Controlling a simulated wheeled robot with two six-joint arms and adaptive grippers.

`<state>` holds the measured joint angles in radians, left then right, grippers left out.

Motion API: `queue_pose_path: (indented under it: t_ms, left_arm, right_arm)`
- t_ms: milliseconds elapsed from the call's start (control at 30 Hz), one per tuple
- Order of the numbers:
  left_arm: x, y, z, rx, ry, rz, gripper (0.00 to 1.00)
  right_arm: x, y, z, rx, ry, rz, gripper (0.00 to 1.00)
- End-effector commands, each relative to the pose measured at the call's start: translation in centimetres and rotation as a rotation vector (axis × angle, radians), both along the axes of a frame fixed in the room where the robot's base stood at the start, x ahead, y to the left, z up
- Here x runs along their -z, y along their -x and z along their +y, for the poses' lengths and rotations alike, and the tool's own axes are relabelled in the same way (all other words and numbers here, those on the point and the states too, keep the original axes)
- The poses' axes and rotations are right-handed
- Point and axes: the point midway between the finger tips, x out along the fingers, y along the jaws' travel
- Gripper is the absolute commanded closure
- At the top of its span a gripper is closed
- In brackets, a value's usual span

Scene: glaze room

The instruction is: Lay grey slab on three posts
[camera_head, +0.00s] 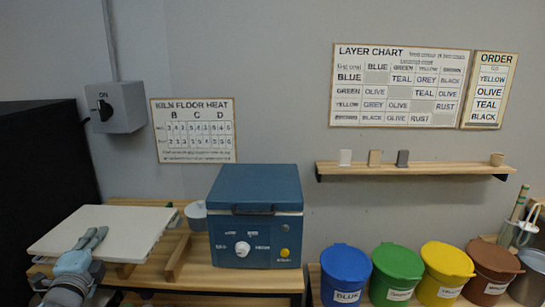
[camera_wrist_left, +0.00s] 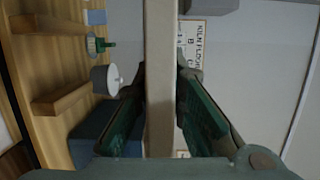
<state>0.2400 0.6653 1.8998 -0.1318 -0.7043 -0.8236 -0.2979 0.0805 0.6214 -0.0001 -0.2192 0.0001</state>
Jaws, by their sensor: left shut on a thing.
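A pale grey, flat slab (camera_head: 125,226) is at the left in the head view, roughly level over the left end of the wooden bench. My left gripper (camera_head: 96,238) is shut on its near edge. In the left wrist view the slab (camera_wrist_left: 160,75) shows edge-on as a long band between the two fingers of the left gripper (camera_wrist_left: 160,95). I cannot make out three posts; the slab hides much of the bench under it. My right gripper is not in view.
Wooden bars (camera_head: 177,257) stand on the bench beside the slab. A small grey pot (camera_head: 196,215) and a blue kiln box (camera_head: 255,215) stand to the right. Coloured buckets (camera_head: 345,270) are farther right. A switch box (camera_head: 115,107) hangs on the wall; a black block (camera_head: 45,160) stands at the left.

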Motion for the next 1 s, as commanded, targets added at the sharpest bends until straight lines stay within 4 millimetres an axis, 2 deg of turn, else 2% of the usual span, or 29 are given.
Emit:
queue_pose_path:
  t_ms: [267, 467, 667, 900, 1000]
  left_arm:
    - [-3.2, -0.4, -4.6, 0.145, -0.002, -0.013, 1.00]
    - [-4.4, 1.3, -9.3, 0.295, -0.002, -0.010, 1.00]
    - [-3.9, 4.9, -14.8, 0.471, -0.002, -0.007, 1.00]
    - [-1.6, 11.6, -21.2, 0.678, 0.002, -0.003, 1.00]
    - [-0.1, 14.7, -23.1, 0.747, 0.006, -0.002, 1.00]
  right_arm:
    - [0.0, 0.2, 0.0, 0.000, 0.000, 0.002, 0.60]
    - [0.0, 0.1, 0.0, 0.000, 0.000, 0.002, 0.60]
    - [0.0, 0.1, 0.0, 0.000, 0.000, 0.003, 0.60]
    - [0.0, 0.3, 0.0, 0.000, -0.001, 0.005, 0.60]
    - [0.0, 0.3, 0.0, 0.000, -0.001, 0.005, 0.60]
